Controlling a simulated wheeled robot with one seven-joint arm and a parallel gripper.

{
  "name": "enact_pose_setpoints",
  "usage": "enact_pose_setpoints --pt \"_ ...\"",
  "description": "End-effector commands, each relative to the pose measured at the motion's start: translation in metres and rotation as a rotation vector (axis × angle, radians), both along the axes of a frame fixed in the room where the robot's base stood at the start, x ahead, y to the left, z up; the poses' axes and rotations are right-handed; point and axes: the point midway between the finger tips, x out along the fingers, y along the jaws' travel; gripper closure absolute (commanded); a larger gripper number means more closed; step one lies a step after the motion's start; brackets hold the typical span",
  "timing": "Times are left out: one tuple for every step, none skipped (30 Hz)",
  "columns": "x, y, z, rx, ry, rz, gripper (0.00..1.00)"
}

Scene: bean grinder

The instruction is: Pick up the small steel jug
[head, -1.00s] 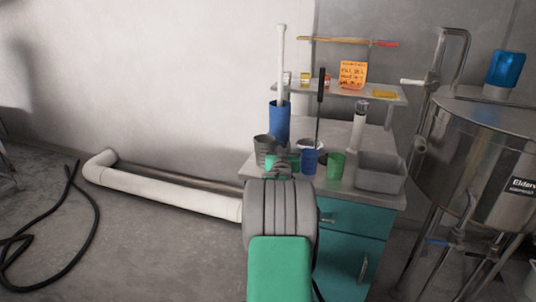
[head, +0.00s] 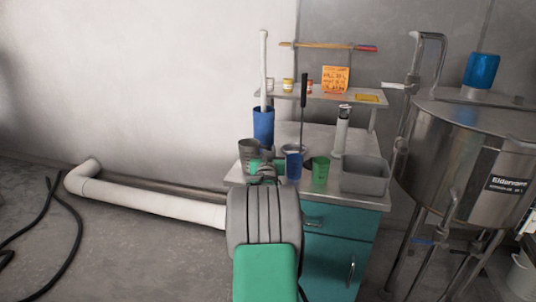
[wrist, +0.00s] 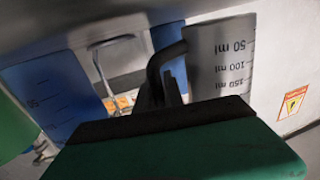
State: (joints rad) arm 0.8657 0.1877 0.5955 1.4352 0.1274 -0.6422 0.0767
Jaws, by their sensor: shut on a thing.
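The small steel jug (head: 248,154) is a grey cup at the left front of the bench top in the head view. In the wrist view the jug (wrist: 222,58) fills the upper right, with ml marks that read upside down and a dark handle on its left side. My gripper (wrist: 165,85) is shut on the handle of the jug. In the head view my gripper (head: 265,170) is just right of the jug, partly hidden by my own arm. I cannot tell whether the jug's base touches the bench.
A blue cup (head: 293,166) and a green cup (head: 320,171) stand close on the right. A grey bin (head: 365,176) is at the bench's right front. A tall blue container (head: 264,127) stands behind the jug. A steel tank (head: 475,150) stands right of the bench.

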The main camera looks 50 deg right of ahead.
Motion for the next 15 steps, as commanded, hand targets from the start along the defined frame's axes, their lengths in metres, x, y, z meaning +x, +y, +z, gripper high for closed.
enact_pose_setpoints --pt "0.0 0.0 0.008 -0.005 -0.005 0.0 1.0" --pt "0.0 0.0 0.011 -0.005 -0.005 0.0 1.0" --pt "0.0 0.0 0.016 -0.006 -0.005 0.0 1.0" --pt "0.0 0.0 0.019 -0.005 -0.006 0.0 1.0" --pt "0.0 0.0 0.023 -0.005 -0.006 0.0 1.0" --pt "0.0 0.0 0.028 -0.006 -0.007 0.0 1.0" --pt "-0.003 0.002 0.031 -0.005 -0.006 -0.001 1.0" --pt "-0.005 0.003 0.035 -0.006 -0.007 -0.001 1.0" --pt "-0.009 0.006 0.039 -0.006 -0.005 -0.001 1.0" --pt "-0.011 0.008 0.043 -0.007 -0.006 -0.001 1.0" --pt "-0.014 0.01 0.046 -0.006 -0.005 -0.002 1.0" --pt "-0.017 0.012 0.052 -0.006 -0.005 -0.002 1.0" --pt "-0.02 0.014 0.055 -0.006 -0.005 -0.002 1.0" --pt "-0.022 0.016 0.059 -0.007 -0.006 -0.001 1.0" --pt "-0.025 0.019 0.064 -0.007 -0.006 -0.001 1.0"
